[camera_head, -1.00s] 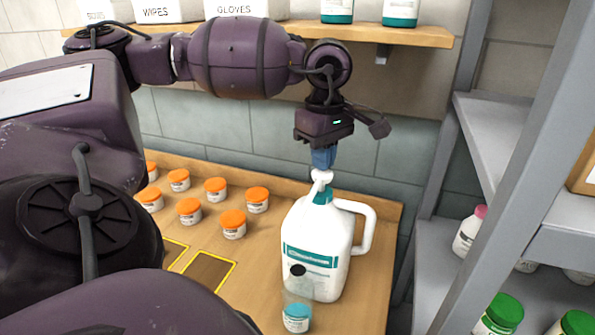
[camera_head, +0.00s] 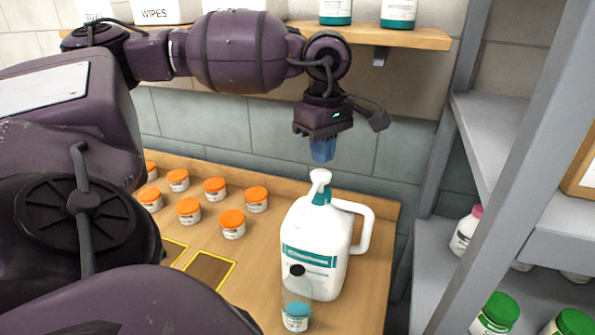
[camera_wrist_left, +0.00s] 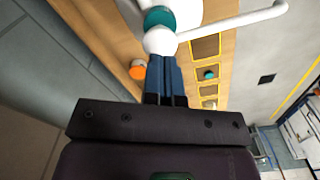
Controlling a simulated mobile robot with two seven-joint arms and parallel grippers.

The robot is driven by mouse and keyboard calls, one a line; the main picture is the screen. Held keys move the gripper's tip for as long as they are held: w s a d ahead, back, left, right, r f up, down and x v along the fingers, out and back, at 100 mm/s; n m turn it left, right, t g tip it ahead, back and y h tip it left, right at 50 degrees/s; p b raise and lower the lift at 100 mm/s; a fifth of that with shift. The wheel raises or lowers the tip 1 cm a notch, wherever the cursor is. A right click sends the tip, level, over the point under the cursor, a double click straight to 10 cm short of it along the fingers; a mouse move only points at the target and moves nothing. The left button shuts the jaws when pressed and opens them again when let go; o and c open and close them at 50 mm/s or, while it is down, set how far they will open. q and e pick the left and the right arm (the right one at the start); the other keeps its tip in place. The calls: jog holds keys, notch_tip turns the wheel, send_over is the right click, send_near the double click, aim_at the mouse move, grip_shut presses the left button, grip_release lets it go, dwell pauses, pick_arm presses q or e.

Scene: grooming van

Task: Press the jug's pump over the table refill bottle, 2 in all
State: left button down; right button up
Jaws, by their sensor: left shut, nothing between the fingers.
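The white jug (camera_head: 315,262) with a teal label and a handle on its right stands upright on the wooden table. Its white pump head (camera_head: 320,177) sits on a teal collar. The clear table refill bottle (camera_head: 297,303) stands in front of the jug, with blue liquid low inside and a dark top. My left gripper (camera_head: 323,160) is shut and empty, pointing down just above the pump head with a small gap. In the left wrist view its blue fingers (camera_wrist_left: 166,62) are together beside the pump head (camera_wrist_left: 160,40). My right gripper is not in view.
Several orange-lidded jars (camera_head: 189,211) stand on the table to the left, behind yellow-outlined dark squares (camera_head: 210,270). A wooden shelf (camera_head: 400,36) hangs above. A grey metal rack (camera_head: 505,200) with green-lidded containers (camera_head: 500,308) stands close on the right.

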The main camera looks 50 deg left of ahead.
pick_arm(q)
jog(key=shift+r+p, duration=1.1)
jog(key=shift+r, duration=1)
jog(key=shift+r+p, duration=0.4)
jog(key=shift+r, duration=0.4)
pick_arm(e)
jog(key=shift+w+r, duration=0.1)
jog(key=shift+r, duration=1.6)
